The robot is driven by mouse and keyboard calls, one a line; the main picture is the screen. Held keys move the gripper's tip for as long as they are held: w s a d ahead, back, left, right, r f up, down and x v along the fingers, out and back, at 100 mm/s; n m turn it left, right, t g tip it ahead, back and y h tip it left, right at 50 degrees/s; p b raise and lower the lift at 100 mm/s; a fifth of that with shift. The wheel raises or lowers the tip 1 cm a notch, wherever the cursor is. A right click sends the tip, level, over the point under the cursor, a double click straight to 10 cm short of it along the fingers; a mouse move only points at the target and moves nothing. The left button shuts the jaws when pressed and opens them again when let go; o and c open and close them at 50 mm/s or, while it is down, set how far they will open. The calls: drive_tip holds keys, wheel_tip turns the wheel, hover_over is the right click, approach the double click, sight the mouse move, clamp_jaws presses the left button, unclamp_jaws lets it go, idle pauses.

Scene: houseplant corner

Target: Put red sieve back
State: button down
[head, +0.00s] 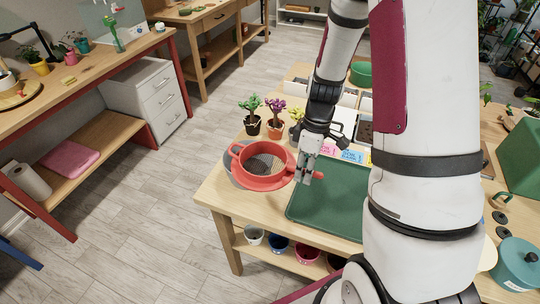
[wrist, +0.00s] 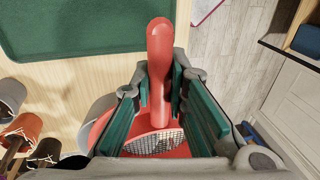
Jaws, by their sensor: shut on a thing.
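The red sieve (head: 262,181) has a round red rim, a dark mesh and a handle pointing right in the head view. My gripper (head: 309,170) is shut on its handle. In the wrist view the red handle (wrist: 160,60) runs between the gripper's green-padded fingers (wrist: 160,95), and part of the mesh (wrist: 155,143) shows below. The sieve is at the left end of the wooden table, over a grey round thing (head: 231,168) that it mostly hides. I cannot tell whether the sieve touches it or hangs just above.
A green tray (head: 325,217) lies right of the sieve. Small potted plants (head: 274,118) stand behind it, near pink and blue labels (head: 352,157). Several pots (head: 280,244) stand on the shelf below. The floor (head: 150,215) left of the table is clear.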

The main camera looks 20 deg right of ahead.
sight(282, 154)
drive_tip(key=w, duration=0.3)
drive_tip(key=w+a, duration=0.1)
drive_tip(key=w, duration=0.3)
drive_tip(key=w+f, duration=0.1)
drive_tip(key=w, duration=0.3)
drive_tip(key=shift+w+a, duration=0.15)
wheel_tip(282, 154, down, 2)
drive_tip(key=shift+f+p, duration=0.15)
drive_tip(key=shift+p, duration=0.4)
drive_tip(key=shift+f, duration=1.25)
drive_tip(key=c, duration=1.6)
unclamp_jaws()
drive_tip(key=shift+r, duration=0.15)
